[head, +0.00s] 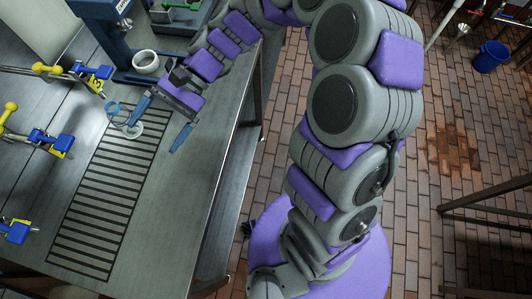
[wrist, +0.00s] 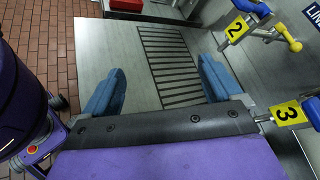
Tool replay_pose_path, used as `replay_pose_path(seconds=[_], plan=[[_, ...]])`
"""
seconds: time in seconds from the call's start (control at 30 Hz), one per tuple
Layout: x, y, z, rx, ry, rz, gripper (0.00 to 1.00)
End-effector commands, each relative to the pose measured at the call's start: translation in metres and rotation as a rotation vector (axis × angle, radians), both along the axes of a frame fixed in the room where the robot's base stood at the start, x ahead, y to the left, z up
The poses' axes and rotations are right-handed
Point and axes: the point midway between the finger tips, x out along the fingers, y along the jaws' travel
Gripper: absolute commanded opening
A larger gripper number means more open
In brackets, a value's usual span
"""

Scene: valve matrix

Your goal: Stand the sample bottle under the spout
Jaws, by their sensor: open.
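A small clear vessel with a blue ring at its top (head: 112,108), which looks like the sample bottle, stands at the far end of the slotted drain grate (head: 105,195). My gripper (head: 153,137) is open above the steel bench, just right of the bottle, its blue fingers spread and pointing down. In the wrist view my gripper (wrist: 160,85) has nothing between its fingers, and the bottle does not show there. Spout valves with yellow handles and numbered tags line the wall: valve 2 (wrist: 237,28) and valve 3 (wrist: 289,112). I cannot tell which spout is meant.
A blue stand (head: 105,35) and a white ring (head: 145,62) are at the bench's far end. A red box (wrist: 125,5) shows in the wrist view. The bench's right edge drops to a brick floor with a blue bucket (head: 491,57). The grate is mostly clear.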

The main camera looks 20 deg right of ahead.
Motion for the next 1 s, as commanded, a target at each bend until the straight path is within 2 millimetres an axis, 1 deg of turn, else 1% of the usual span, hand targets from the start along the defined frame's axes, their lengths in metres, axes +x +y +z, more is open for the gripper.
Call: replay_pose_path(seconds=[0.03, 0.1, 0.27, 0.4, 0.47, 0.7, 0.8, 0.9, 1.0], plan=[[-0.013, -0.011, 0.004, -0.027, -0.056, 0.031, 0.92], [-0.029, -0.026, 0.007, -0.071, -0.13, 0.075, 0.92], [-0.061, -0.067, 0.006, -0.186, -0.291, 0.166, 0.92], [-0.083, -0.108, 0.002, -0.304, -0.419, 0.233, 0.92], [-0.093, -0.127, -0.001, -0.359, -0.468, 0.259, 0.92], [-0.127, -0.206, -0.007, -0.596, -0.624, 0.341, 0.92], [-0.139, -0.234, -0.007, -0.683, -0.663, 0.362, 0.92], [-0.149, -0.255, -0.008, -0.747, -0.684, 0.379, 0.92], [-0.156, -0.267, -0.008, -0.784, -0.692, 0.387, 0.92]])
